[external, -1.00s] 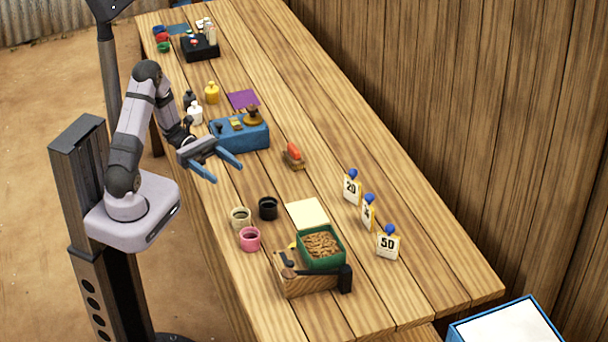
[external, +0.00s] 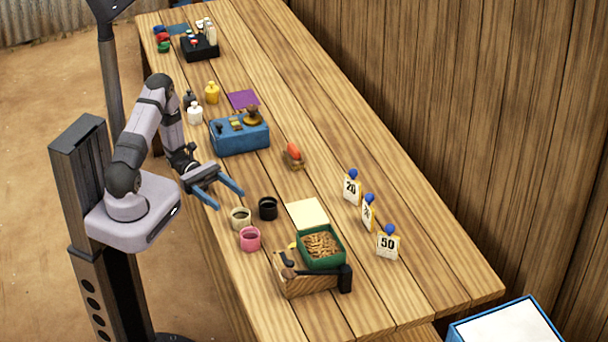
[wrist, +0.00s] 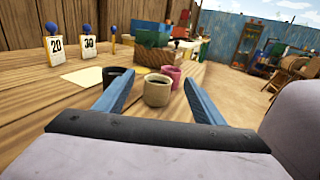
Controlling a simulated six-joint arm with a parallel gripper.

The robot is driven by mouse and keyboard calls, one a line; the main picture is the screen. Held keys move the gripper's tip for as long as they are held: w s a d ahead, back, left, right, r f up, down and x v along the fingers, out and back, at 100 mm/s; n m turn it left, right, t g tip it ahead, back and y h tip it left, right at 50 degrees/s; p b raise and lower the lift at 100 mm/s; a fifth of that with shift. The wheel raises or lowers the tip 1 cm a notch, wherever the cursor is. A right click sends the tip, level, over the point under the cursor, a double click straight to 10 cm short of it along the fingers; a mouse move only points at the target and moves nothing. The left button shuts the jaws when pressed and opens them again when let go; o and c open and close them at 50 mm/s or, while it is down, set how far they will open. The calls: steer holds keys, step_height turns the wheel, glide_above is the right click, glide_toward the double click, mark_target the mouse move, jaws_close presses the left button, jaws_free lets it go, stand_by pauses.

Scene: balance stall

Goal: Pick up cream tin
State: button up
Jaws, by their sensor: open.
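The cream tin (external: 240,218) is a small open cup with a dark inside, standing upright near the table's left edge. In the wrist view the cream tin (wrist: 157,90) shows between and beyond my fingers. My gripper (external: 226,199) is open and empty, with its blue fingers spread and pointing toward the tin. The fingertips (wrist: 157,82) appear on either side of the tin in the wrist view, but I cannot tell whether they reach around it; in the external view they are a little short of it.
A black tin (external: 268,208) and a pink tin (external: 250,239) stand close by the cream tin. A wooden crate (external: 308,287) with a green box (external: 321,260) lies beyond. A blue box (external: 240,137) is behind my gripper. Number cards (external: 368,213) stand to the right.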

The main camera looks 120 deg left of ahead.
mark_target(235, 210)
step_height(235, 210, down, 2)
steer(key=shift+f, duration=0.2)
steer(key=shift+w+d+r+p, duration=0.2)
steer(key=shift+w+d+p, duration=0.1)
steer(key=shift+w, duration=0.3)
steer(key=shift+p+x, duration=0.75)
steer(key=shift+x, duration=2.35)
steer(key=shift+f, duration=0.1)
steer(key=c, duration=1.1)
